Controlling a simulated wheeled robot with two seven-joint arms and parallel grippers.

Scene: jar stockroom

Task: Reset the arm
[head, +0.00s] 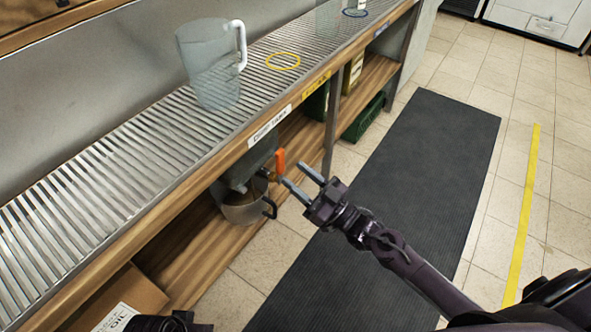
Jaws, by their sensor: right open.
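My right gripper (293,173) is open. Its two fingers point up and left, with the fingertips close to an orange tap handle (280,162) under the counter edge. I cannot tell whether a finger touches the handle. The handle stands upright on a tap at a grey tank (247,166) below a white label. A clear jug (243,212) with a dark handle stands on the lower shelf under the tap, partly hidden by the tank. My right arm reaches in from the lower right. My left gripper is not seen; only a dark part shows at the bottom left edge.
A clear jug with a white handle (212,72) stands on the slatted counter (120,160). A yellow ring (283,61) and a blue ring (355,13) mark the counter behind. A cardboard box (125,296) sits lower left. The black floor mat (430,140) is clear.

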